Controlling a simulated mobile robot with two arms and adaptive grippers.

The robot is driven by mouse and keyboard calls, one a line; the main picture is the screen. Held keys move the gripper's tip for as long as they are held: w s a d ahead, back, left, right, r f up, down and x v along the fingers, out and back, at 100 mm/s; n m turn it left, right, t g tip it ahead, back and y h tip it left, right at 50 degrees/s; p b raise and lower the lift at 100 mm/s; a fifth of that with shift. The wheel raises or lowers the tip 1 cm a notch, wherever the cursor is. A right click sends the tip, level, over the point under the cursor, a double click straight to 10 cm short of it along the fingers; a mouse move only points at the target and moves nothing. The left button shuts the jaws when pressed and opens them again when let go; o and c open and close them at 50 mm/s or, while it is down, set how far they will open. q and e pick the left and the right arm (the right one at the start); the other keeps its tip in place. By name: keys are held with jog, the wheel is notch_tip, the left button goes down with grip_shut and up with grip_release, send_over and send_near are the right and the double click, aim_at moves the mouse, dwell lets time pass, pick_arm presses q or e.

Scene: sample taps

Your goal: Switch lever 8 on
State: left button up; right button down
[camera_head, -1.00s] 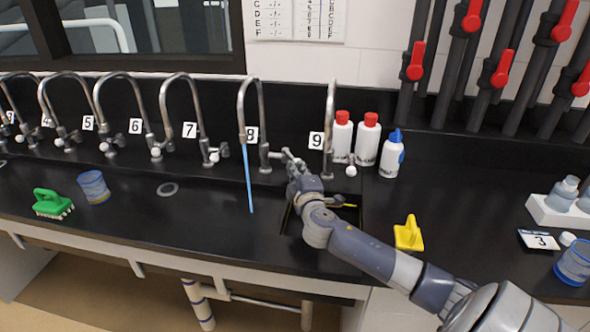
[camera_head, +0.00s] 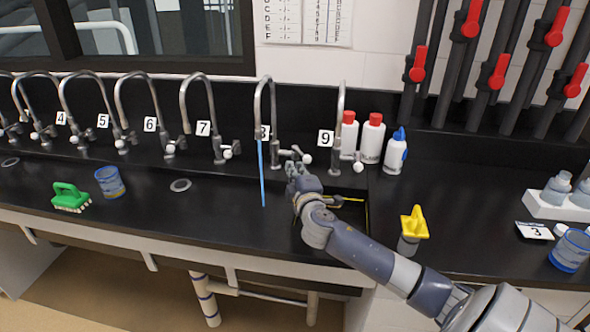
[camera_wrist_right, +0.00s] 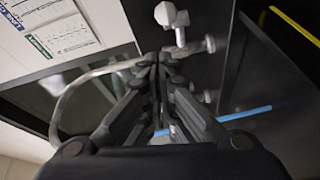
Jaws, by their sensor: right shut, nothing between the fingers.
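Tap 8 (camera_head: 257,95) is a curved metal faucet with a blue water stream (camera_head: 262,175) running from its spout. Its label 8 is partly hidden behind the stream. Its lever (camera_head: 307,158) has a white knob and sticks out to the right of the tap's base. My right gripper (camera_head: 294,168) is shut and empty, just below and left of that knob, in front of the tap base. In the right wrist view, the shut fingers (camera_wrist_right: 156,62) point toward a white knob (camera_wrist_right: 166,14), apart from it in the picture. The blue stream (camera_wrist_right: 246,112) shows there too. My left gripper is out of view.
Tap 9 (camera_head: 340,110) with its white knob stands close on the right, then red-capped bottles (camera_head: 371,138) and a blue-capped bottle (camera_head: 396,153). Tap 7 (camera_head: 202,115) is on the left.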

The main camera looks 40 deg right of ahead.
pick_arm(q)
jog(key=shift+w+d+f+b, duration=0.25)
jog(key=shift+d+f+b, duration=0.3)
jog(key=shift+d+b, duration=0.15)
pick_arm(e)
jog(key=s, duration=0.8)
jog(key=shift+a+f, duration=0.15)
jog(key=shift+a, duration=0.3)
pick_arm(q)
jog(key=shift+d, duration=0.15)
